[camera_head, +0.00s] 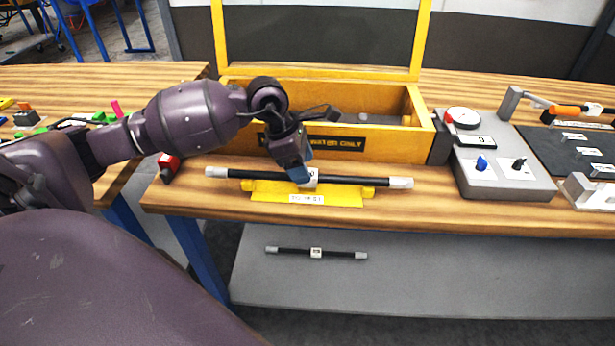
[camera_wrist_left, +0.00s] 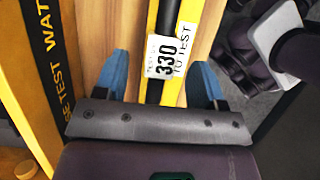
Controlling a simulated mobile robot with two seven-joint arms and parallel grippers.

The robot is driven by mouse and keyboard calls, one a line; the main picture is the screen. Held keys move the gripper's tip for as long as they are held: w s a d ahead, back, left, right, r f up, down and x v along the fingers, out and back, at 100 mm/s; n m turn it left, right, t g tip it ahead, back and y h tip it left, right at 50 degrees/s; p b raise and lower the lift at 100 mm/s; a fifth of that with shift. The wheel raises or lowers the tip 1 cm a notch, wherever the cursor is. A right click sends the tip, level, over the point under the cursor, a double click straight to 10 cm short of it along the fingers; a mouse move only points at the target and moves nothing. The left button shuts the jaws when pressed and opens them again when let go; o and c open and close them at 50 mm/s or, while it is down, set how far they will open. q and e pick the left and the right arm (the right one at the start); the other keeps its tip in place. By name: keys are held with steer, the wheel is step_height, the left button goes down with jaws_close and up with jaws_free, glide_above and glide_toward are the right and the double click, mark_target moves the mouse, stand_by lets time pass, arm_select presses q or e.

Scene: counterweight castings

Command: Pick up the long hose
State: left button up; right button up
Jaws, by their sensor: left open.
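A long black hose (camera_head: 345,181) with pale ends lies across a yellow cradle (camera_head: 335,198) on the wooden bench. In the left wrist view the hose (camera_wrist_left: 152,92) carries a white label (camera_wrist_left: 166,58) reading 330. My left gripper (camera_head: 298,172) is over the hose's middle, hiding part of it and its label. In the wrist view its blue fingers are apart, one on each side of the hose and label. I cannot tell how far down they reach. A shorter-looking black hose (camera_head: 290,250) with a white tag lies on the grey lower shelf (camera_head: 400,285). My right gripper is not in view.
A yellow-framed wooden tank (camera_head: 385,145) stands right behind the cradle. A grey gauge box (camera_head: 505,175) with knobs is to the right. A red item (camera_head: 168,165) lies at the bench's left end. Another table (camera_head: 60,75) stands at left, past a gap.

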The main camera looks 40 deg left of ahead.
arm_select(q)
steer(key=shift+x, duration=1.55)
steer(key=shift+s, duration=0.1)
steer(key=shift+r, duration=0.1)
steer(key=c, duration=1)
steer(key=shift+o, duration=0.2)
